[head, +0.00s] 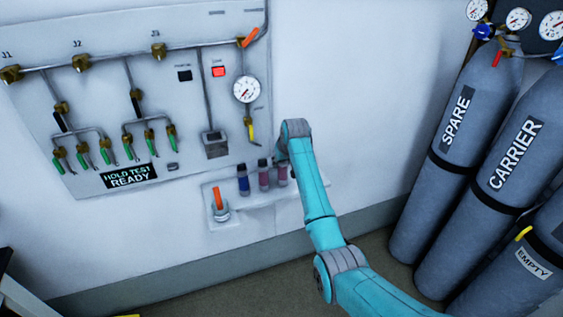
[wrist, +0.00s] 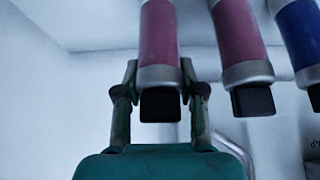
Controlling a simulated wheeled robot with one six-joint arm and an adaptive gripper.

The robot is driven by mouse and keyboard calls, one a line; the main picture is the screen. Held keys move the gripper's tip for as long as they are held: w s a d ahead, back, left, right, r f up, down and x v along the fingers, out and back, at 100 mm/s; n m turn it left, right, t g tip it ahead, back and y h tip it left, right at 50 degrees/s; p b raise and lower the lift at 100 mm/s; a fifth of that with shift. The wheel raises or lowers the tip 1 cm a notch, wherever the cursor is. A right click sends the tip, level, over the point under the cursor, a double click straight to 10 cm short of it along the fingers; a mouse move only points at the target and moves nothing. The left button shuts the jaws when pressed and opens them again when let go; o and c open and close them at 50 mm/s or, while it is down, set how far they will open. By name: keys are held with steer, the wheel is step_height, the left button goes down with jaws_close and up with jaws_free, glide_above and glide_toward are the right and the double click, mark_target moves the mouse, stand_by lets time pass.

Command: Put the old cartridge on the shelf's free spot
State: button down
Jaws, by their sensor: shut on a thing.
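My gripper (wrist: 160,88) is shut on a pink cartridge (wrist: 159,35) with a grey collar and black square end. In the head view this cartridge (head: 282,173) is the rightmost in a row at the white wall shelf (head: 255,213), partly covered by my arm. A second pink cartridge (head: 263,177) and a dark blue one (head: 243,181) stand upright to its left. They also show in the wrist view, pink (wrist: 240,35) and blue (wrist: 300,35). My arm hides the gripper's fingers in the head view. I cannot tell whether the held cartridge touches the shelf.
Above is a wall panel with a grey holder (head: 215,148), a gauge (head: 246,89) and green-handled valves (head: 105,155). Grey gas cylinders (head: 460,150) stand on the right.

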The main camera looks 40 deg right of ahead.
steer(key=c, duration=0.7)
jaws_free()
steer(key=shift+f, duration=0.1)
